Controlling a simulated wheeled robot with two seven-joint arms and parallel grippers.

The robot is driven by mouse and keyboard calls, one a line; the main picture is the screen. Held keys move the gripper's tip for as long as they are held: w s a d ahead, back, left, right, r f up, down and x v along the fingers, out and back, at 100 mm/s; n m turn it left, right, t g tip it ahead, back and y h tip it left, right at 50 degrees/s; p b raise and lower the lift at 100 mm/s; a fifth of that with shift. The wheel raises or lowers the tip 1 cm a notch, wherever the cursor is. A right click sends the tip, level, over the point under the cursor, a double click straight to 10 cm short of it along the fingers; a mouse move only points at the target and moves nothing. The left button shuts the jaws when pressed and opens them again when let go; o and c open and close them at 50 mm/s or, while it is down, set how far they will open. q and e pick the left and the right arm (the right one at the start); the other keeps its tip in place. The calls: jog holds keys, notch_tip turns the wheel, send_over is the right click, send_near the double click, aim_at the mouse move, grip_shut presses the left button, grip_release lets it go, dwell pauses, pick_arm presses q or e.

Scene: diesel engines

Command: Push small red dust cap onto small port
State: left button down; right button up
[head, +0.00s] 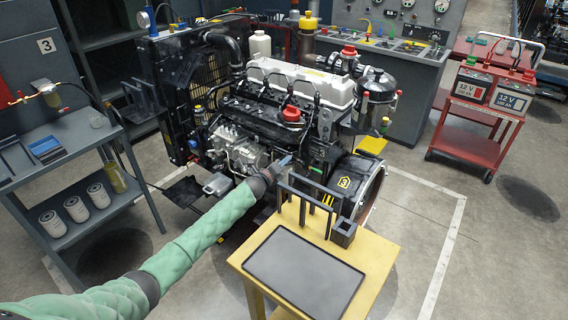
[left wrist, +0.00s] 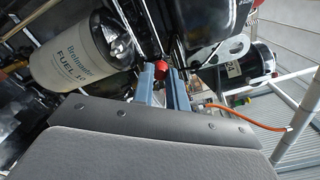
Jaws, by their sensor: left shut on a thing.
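My left gripper (head: 286,160) reaches to the near side of the diesel engine (head: 262,105), low beside its block. In the left wrist view the two blue-grey fingers (left wrist: 163,76) are shut on the small red dust cap (left wrist: 160,66), which sits at their tips. The cap is close to dark engine parts; I cannot tell whether it touches a port. The small port cannot be made out in either view. In the head view the cap is too small to make out at the fingertips. My right gripper is not in view.
A white fuel filter (left wrist: 85,55) is left of the fingers. A yellow stand (head: 378,262) with a black tray (head: 303,270) and dark rack (head: 313,205) stands right of my forearm. A grey shelf cart (head: 75,150) is at left, a red battery cart (head: 470,130) at right.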

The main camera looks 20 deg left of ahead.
pick_arm(q)
jog(key=shift+w, duration=0.1)
jog(key=c, duration=1.8)
grip_release()
jog(key=o, duration=0.5)
jog(key=shift+c, duration=0.4)
jog(key=p+v, duration=0.1)
jog(key=v, duration=0.6)
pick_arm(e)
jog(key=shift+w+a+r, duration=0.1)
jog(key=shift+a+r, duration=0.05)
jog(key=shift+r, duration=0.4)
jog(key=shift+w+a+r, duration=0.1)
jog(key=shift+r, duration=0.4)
